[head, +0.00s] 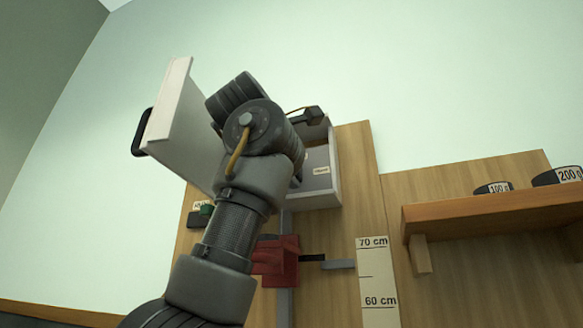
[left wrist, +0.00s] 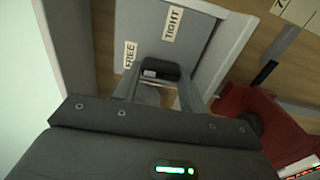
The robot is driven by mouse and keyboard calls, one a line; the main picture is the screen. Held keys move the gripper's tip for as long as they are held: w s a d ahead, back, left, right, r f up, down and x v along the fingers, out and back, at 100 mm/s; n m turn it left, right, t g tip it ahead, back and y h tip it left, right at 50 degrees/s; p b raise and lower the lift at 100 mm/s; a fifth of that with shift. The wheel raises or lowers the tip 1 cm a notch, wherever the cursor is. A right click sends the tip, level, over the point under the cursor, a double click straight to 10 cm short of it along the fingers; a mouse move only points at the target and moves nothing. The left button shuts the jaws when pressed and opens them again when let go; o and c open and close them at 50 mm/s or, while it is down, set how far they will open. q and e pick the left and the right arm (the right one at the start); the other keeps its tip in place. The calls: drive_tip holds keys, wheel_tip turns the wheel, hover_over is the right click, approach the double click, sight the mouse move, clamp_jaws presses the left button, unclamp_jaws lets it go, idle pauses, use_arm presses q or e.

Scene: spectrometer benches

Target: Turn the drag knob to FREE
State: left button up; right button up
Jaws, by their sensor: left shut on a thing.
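The drag knob (left wrist: 165,70) is a small dark bar inside the open white box (head: 331,180). It lies crosswise in the left wrist view, with a pale mark at its left end, on the side of the FREE label (left wrist: 130,55). The TIGHT label (left wrist: 173,23) is above it. My left gripper (left wrist: 155,80) is shut on the knob, one finger on each side. In the head view my left arm hides the knob and most of the fingers. My right gripper is in neither view.
The box's white door (head: 172,120) stands open left of my arm, with a black handle. Below the box, a red block (head: 275,262) sits on a grey vertical rail. A ruler (head: 376,285) and a wooden shelf (head: 490,214) with weights are at the right.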

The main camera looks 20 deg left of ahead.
use_arm(q)
drive_tip(key=o, duration=1)
drive_tip(key=s+b, duration=0.1)
drive_tip(key=s, duration=0.2)
drive_tip(key=s+b, duration=0.2)
drive_tip(key=s, duration=0.2)
drive_tip(key=s+b, duration=0.2)
drive_tip(key=s, duration=0.1)
drive_tip(key=shift+s+a, duration=0.35)
drive_tip(key=shift+s, duration=0.05)
drive_tip(key=shift+w, duration=0.1)
